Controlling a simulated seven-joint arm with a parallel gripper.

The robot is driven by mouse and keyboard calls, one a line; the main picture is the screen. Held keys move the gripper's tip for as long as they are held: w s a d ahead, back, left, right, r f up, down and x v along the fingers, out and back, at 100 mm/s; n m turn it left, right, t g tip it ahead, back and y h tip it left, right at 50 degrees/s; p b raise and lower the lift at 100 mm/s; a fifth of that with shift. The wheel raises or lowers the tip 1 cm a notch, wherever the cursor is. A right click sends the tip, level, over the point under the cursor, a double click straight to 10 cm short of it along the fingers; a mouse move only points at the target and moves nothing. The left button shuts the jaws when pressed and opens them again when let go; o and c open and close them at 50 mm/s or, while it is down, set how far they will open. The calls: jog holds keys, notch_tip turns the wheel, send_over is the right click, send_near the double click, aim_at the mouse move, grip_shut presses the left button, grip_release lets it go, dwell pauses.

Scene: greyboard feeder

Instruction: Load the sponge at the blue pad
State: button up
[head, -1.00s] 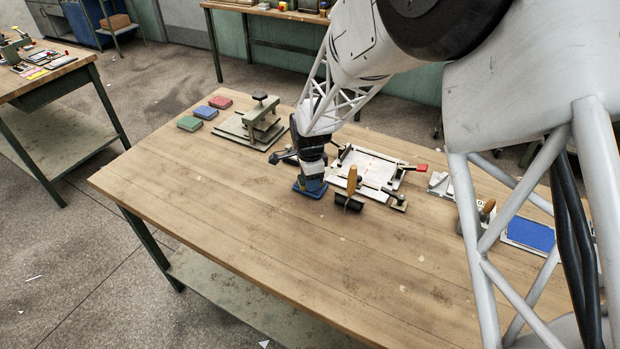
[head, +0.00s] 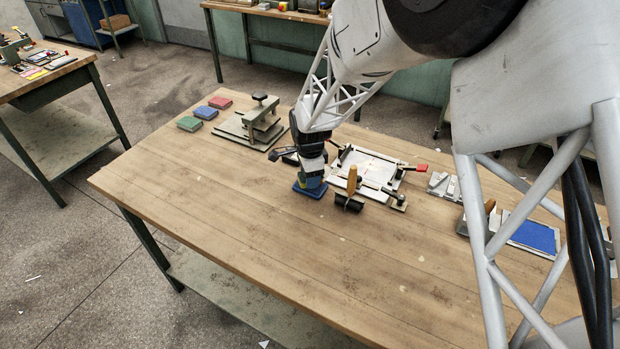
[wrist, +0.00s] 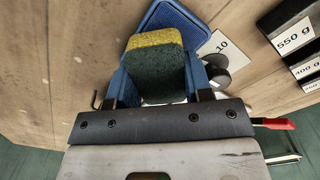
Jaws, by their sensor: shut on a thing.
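The sponge (wrist: 152,72) is a block with a yellow layer and a dark green layer. My gripper (head: 311,172) is shut on it, with a blue finger on either side in the wrist view. A blue tray-like piece with a textured face (wrist: 172,20) lies just beyond the sponge in the wrist view; it also shows under my gripper in the head view (head: 309,190). I cannot tell whether the sponge touches it. A small blue pad (head: 205,113) lies at the back left between a green pad (head: 189,124) and a red pad (head: 220,102).
A grey press (head: 257,122) stands left of my gripper. A white board fixture (head: 370,167) and a wooden-handled roller (head: 351,184) stand close on its right. A large blue sheet (head: 533,237) lies at the right. Weights (wrist: 292,36) show in the wrist view. The front table is clear.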

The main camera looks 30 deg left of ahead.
jog(key=shift+r, duration=2.85)
